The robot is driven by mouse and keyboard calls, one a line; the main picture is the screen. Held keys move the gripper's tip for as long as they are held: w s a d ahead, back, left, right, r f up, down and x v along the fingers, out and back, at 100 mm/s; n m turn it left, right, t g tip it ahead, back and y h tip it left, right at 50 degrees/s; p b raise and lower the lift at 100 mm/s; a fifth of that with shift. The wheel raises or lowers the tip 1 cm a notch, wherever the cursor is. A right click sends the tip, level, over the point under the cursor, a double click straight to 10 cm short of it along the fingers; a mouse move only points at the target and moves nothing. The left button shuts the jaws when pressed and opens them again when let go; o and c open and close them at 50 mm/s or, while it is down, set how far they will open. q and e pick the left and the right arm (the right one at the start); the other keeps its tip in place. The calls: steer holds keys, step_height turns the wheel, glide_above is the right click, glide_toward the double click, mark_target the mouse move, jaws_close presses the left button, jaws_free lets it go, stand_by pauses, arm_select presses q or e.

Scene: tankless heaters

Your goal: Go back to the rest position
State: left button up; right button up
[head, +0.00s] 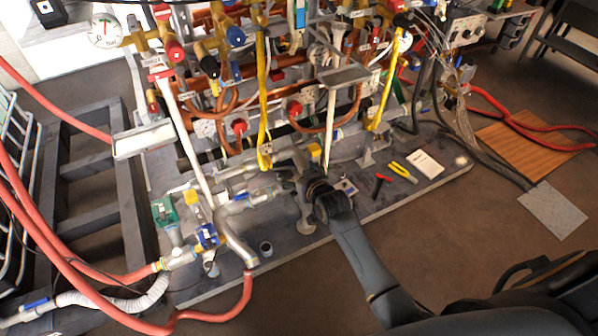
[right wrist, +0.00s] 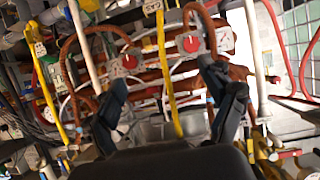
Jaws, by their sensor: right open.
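My right gripper (head: 300,178) is in front of the heater rig, over the front part of its base board (head: 335,222). In the right wrist view my right gripper (right wrist: 172,105) has its two dark fingers spread wide apart. Nothing is held between them. A yellow pipe (right wrist: 165,60) and copper pipes (right wrist: 95,32) show behind and between the fingers. From the wrist picture I cannot tell how far the fingers are from the pipes. My left gripper does not show in either view.
Red hoses (head: 60,240) run along the left, by a dark metal frame (head: 75,150). Yellow pliers (head: 403,172) and a white card (head: 425,164) lie on the board.

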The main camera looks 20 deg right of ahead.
stand_by(0.4)
steer(key=s+f+g, duration=0.3)
steer(key=s+f, duration=0.7)
steer(key=f, duration=0.3)
steer(key=s+f+g, duration=0.3)
steer(key=s+f, duration=0.7)
steer(key=f, duration=0.3)
steer(key=s+d+f+g, duration=0.1)
steer(key=s+f+g, duration=0.2)
steer(key=s+f, duration=0.4)
steer(key=s+d+f+n+g, duration=0.1)
steer(key=s+f, duration=0.5)
steer(key=s, duration=2)
steer(key=shift+s+d+f+n+g+h, duration=0.2)
steer(key=shift+f+n+g+h, duration=0.15)
steer(key=shift+g, duration=0.55)
